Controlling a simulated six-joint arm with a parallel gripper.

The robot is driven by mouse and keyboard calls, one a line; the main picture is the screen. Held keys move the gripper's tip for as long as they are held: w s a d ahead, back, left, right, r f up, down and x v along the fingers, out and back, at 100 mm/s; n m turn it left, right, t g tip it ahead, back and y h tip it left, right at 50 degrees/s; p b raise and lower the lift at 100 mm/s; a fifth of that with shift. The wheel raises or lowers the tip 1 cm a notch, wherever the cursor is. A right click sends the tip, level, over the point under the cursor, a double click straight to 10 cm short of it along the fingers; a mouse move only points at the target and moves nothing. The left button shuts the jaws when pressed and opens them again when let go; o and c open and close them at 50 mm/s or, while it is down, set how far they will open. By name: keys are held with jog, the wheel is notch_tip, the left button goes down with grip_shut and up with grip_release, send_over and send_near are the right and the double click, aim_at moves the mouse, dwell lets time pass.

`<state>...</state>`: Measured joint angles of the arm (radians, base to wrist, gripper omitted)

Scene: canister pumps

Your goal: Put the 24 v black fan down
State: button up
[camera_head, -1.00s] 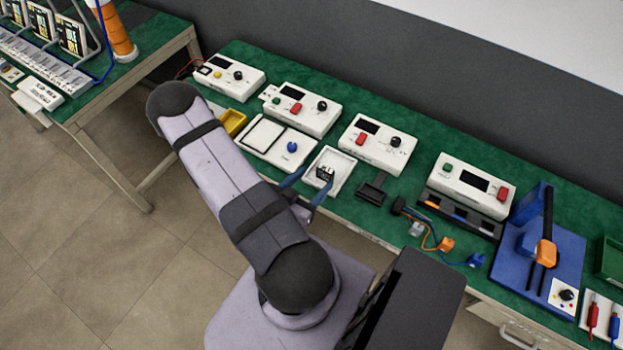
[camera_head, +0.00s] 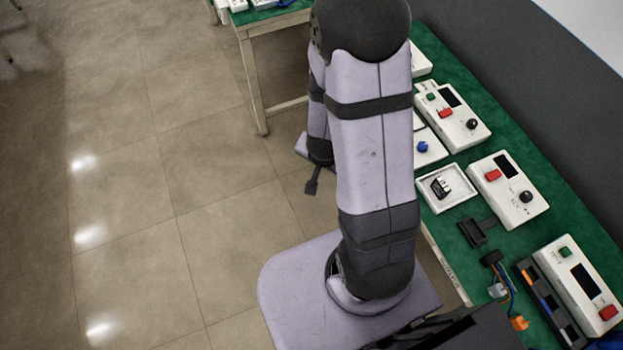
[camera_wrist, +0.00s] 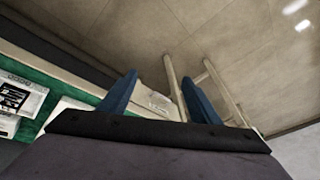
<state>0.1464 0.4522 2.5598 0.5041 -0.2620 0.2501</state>
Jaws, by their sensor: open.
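The black fan (camera_head: 440,186), a small dark block with white markings on top, sits inside a square white tray (camera_head: 457,204) on the green bench in the head view. My gripper (camera_wrist: 160,98) shows in the wrist view with its two blue fingers spread wide apart and nothing between them. The gripper is away from the tray, out over the floor side of the bench. The fan cannot be made out in the wrist view.
White instrument boxes (camera_head: 508,190) with knobs and screens line the back of the green bench (camera_head: 466,160). A black holder (camera_head: 472,232) and coloured wires (camera_head: 506,286) lie near the tray. Another table (camera_head: 262,22) stands beyond. The tiled floor (camera_head: 150,180) at left is open.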

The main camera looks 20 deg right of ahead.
jog(key=s+a+r+n+g+y, duration=0.2)
jog(key=s+a+r+n, duration=0.5)
jog(key=r, duration=0.5)
jog(key=s+n+g, duration=0.1)
jog(key=s+n, duration=0.1)
jog(key=n, duration=0.1)
jog(key=shift+s+a+g, duration=0.3)
jog(key=shift+a+g, duration=0.05)
jog(key=shift+g, duration=0.05)
